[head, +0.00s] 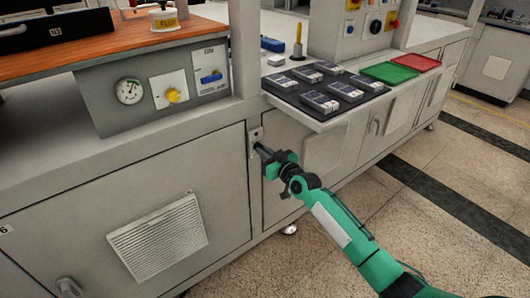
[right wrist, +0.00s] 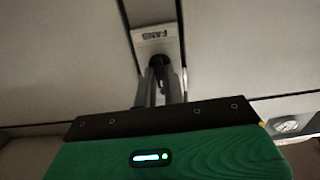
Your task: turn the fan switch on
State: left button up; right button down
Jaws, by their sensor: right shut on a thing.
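The fan switch is a small light plate (head: 255,133) on the narrow post between the cabinet doors in the head view. In the right wrist view its plate (right wrist: 157,41) carries the label "FANS", with a dark knob (right wrist: 159,61) at its lower end. My right gripper (head: 261,149) reaches up to the plate from the lower right. In the right wrist view the right gripper's fingers (right wrist: 160,75) are shut on the knob, which they partly hide. Which way the knob is turned cannot be told. My left gripper is not in view.
Above left is a panel with a gauge (head: 129,91), a yellow knob (head: 173,95) and a blue-handled valve (head: 210,77). A dark tray (head: 309,108) of packs sits on a shelf right of the post. Green (head: 389,72) and red (head: 417,62) trays lie beyond. The floor at right is clear.

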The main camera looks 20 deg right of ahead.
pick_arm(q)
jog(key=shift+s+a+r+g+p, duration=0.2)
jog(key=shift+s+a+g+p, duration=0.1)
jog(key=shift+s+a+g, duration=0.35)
pick_arm(e)
jog(key=shift+f+m, duration=0.1)
jog(key=shift+m, duration=4.2)
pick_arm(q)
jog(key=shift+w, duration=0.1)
pick_arm(e)
jog(key=shift+m, duration=0.3)
jog(key=c, duration=1.5)
grip_release()
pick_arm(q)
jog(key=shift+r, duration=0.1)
pick_arm(e)
jog(key=shift+s, duration=0.15)
